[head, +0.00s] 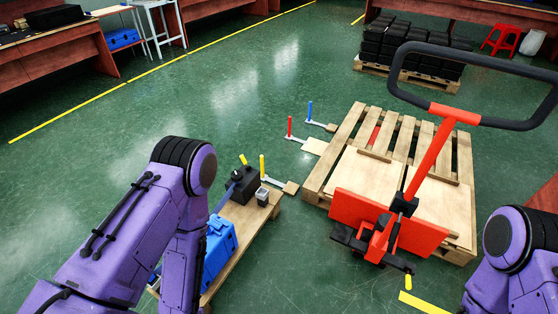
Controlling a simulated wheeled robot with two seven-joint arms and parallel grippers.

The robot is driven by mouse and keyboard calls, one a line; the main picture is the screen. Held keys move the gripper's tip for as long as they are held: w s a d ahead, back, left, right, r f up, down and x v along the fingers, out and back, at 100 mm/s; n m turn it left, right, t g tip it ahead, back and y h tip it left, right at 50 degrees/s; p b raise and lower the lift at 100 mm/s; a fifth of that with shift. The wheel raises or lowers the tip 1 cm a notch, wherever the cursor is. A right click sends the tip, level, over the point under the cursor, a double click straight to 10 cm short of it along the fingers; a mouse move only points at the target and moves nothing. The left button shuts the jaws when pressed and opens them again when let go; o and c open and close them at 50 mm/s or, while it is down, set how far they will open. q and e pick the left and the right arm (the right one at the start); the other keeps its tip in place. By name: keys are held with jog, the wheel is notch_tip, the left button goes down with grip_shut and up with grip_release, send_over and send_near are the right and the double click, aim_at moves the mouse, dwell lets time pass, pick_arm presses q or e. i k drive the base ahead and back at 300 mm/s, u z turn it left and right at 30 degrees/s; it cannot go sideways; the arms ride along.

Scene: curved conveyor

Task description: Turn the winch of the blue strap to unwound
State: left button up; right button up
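A dark winch-like block (241,184) with a short yellow handle (243,159) stands on a narrow wooden board (243,236), left of the pallet. A thin blue band (223,199), perhaps the blue strap, runs from this block down towards a blue case (220,243) on the same board. My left arm partly hides the case. The strap's winding cannot be made out at this size. My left arm comes in from the left and bends down beside the board; its gripper is out of view. My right arm is at the lower right edge; its gripper is out of view.
Small levers with yellow (262,165), red (290,126) and blue (310,110) grips stand on the floor by a wooden pallet (349,140). A red pallet truck (432,158) stands at the pallet. Another pallet holds black crates (413,50). Green floor is clear at upper left.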

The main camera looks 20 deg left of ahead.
aim_at(236, 176)
jog(key=z, duration=2.45)
jog(key=k, duration=2.75)
jog(key=u, duration=3.25)
jog(key=i, duration=2)
